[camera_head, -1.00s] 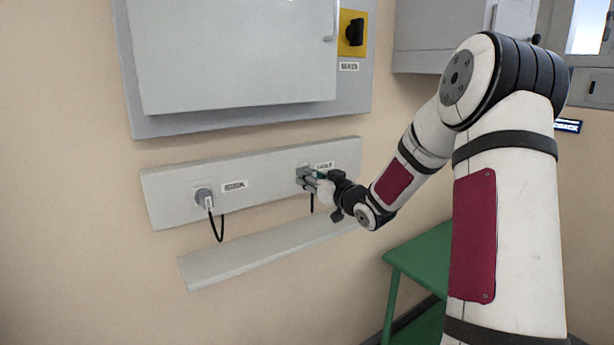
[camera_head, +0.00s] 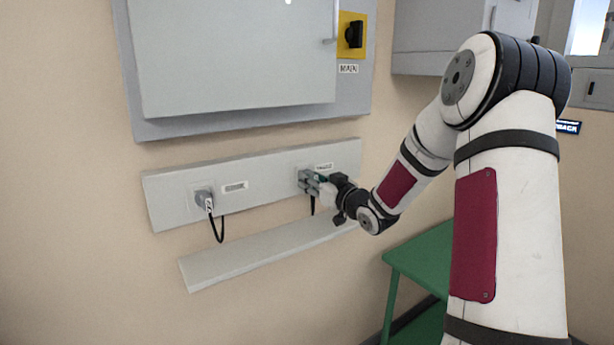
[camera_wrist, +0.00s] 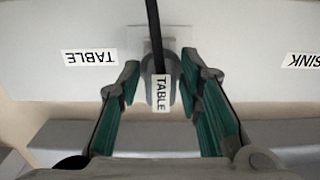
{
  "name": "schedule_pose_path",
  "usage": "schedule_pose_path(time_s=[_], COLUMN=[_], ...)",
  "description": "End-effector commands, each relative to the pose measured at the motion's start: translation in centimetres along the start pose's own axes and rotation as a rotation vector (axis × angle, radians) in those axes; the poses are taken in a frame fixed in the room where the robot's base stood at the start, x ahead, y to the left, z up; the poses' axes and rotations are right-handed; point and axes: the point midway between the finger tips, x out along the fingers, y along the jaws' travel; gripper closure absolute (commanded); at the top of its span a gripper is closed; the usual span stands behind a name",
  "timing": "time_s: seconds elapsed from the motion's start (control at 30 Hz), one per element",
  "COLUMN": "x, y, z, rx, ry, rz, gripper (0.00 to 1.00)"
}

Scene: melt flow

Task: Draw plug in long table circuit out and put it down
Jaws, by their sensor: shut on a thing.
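The grey plug with a TABLE tag (camera_wrist: 161,93) is at its socket plate (camera_wrist: 151,38) on the wall strip, with a black cord running from it. My gripper (camera_wrist: 160,75) is shut on this plug, one green-padded finger on each side. In the head view my gripper (camera_head: 309,181) is at the right-hand socket, and its fingers mostly hide the plug. I cannot tell whether the plug's pins are fully seated. A TABLE label (camera_wrist: 90,57) is on the strip beside the socket.
A second plug (camera_head: 203,199) sits in the left socket, its cord hanging. A narrow grey ledge (camera_head: 230,264) runs below the strip and looks bare. A grey cabinet (camera_head: 235,55) with a MAIN switch (camera_head: 353,34) is above. A green table (camera_head: 425,262) stands lower right.

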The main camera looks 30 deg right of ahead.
Motion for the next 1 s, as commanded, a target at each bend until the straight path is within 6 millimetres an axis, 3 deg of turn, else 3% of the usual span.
schedule_pose_path(time_s=[1.0], x=[-3.5], y=[0.0], z=[-0.1], rx=[-0.001], ry=[0.0], rz=[0.001], gripper=[1.0])
